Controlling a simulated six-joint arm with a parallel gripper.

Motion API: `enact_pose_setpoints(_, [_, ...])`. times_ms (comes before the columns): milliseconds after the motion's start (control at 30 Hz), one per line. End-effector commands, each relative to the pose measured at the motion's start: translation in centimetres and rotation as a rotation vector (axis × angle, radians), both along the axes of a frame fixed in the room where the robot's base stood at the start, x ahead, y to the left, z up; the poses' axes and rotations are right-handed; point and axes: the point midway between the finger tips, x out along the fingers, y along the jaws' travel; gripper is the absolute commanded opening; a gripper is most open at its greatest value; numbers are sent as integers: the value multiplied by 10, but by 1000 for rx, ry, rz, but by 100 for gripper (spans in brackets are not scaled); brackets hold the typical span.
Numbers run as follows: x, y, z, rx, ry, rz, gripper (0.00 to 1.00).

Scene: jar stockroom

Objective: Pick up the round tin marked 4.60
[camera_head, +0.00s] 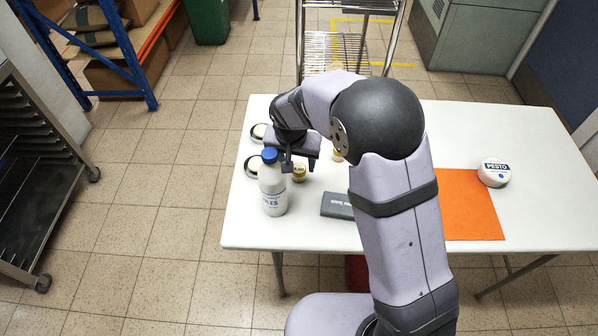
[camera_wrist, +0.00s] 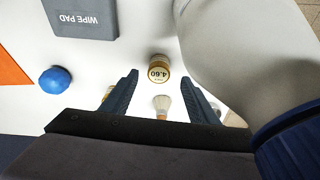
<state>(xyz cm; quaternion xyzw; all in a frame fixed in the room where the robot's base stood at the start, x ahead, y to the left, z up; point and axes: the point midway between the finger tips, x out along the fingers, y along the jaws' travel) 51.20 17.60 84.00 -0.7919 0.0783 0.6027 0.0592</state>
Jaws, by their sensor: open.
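The round gold tin marked 4.60 (camera_wrist: 159,72) has a pale top and stands upright on the white table; its number reads upside down in the wrist view. In the head view a gold tin (camera_head: 299,174) beside the bottle appears to be the same one. My gripper (camera_wrist: 158,76) is open and empty, its two dark fingers left and right of the tin in the wrist view. Contact or exact height cannot be told. In the head view my gripper (camera_head: 288,164) hangs just left of that tin, near the bottle.
A white bottle with a blue cap (camera_head: 272,190) stands very close, filling the right of the wrist view (camera_wrist: 225,45). A brush-like object (camera_wrist: 161,105) shows between the fingers.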

Motion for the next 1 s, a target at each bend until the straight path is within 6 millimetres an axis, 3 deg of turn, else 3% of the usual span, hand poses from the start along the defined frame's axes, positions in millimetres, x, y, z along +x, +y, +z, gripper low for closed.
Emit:
enact_pose_setpoints(267, [2, -1, -8, 0, 1, -1, 54])
enact_pose_setpoints(700, [12, -5, -50, 0, 0, 0, 54])
enact_pose_setpoints(1000, [14, -5, -53, 1, -1, -1, 54])
